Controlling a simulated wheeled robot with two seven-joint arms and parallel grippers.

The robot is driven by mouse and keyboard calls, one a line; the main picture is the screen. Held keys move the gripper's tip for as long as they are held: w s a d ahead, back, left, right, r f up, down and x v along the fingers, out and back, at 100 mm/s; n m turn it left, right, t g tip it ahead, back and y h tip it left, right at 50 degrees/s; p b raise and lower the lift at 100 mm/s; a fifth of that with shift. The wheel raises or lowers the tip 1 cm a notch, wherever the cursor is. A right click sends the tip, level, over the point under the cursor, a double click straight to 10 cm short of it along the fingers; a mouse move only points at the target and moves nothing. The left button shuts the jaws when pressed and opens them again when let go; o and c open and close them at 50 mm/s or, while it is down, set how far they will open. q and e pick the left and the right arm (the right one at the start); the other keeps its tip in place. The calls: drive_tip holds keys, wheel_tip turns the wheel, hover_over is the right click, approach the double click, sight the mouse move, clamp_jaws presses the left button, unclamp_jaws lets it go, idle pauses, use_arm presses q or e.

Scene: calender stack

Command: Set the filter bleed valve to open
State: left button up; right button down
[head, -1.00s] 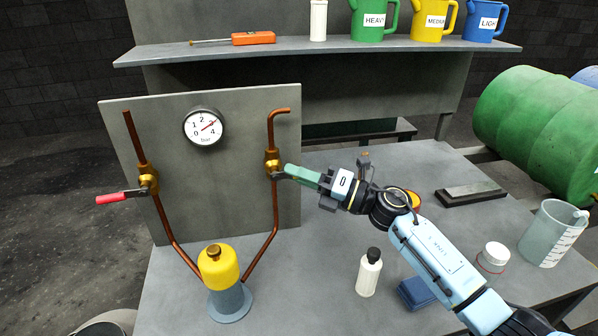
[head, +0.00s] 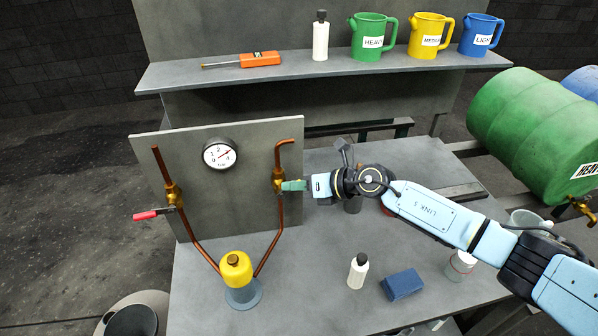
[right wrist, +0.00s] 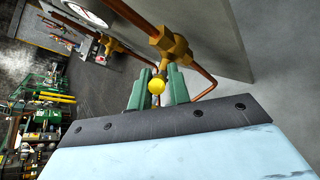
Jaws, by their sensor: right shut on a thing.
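A grey panel (head: 240,195) carries two brass valves on copper pipes. The right valve (head: 279,178) also shows in the right wrist view (right wrist: 172,44). My right gripper (head: 293,185) is at this valve, its green fingers shut on a yellow-tipped handle (right wrist: 157,86); the head view hides most of that handle. The left valve (head: 173,193) has a red handle (head: 146,215) pointing left, with no gripper near it. No label tells which is the filter bleed valve. A yellow-topped filter (head: 236,268) stands where the pipes meet. My left gripper is out of view.
A pressure gauge (head: 220,154) is on the panel. A white bottle (head: 358,270) and blue block (head: 402,284) stand on the bench below my right arm. A shelf (head: 340,67) with labelled jugs is behind. A green drum (head: 535,130) is at right.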

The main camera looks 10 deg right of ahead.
drive_tip(key=shift+a+r+h, duration=0.25)
drive_tip(key=shift+r+h, duration=0.15)
drive_tip(key=shift+r, duration=0.1)
drive_tip(key=shift+a+r+n+g+h, duration=0.1)
drive_tip(key=shift+a+n+g+h, duration=0.2)
drive_tip(key=shift+n+h, duration=0.35)
use_arm(q)
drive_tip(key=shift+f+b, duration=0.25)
drive_tip(key=shift+b, duration=0.35)
use_arm(e)
drive_tip(key=shift+s+a+r+n+g+h, duration=0.1)
drive_tip(key=shift+a+n+h, duration=0.25)
drive_tip(key=shift+h, duration=0.65)
drive_tip(key=shift+w+a+n+g+h, duration=0.15)
drive_tip(key=shift+a+h, duration=0.35)
drive_tip(key=shift+h, duration=0.55)
drive_tip(key=shift+s+a+r+n+g+h, duration=0.15)
drive_tip(key=shift+a+n+h, duration=0.25)
drive_tip(key=shift+h, duration=0.6)
drive_tip(key=shift+f, duration=0.15)
drive_tip(key=c, duration=1.4)
unclamp_jaws()
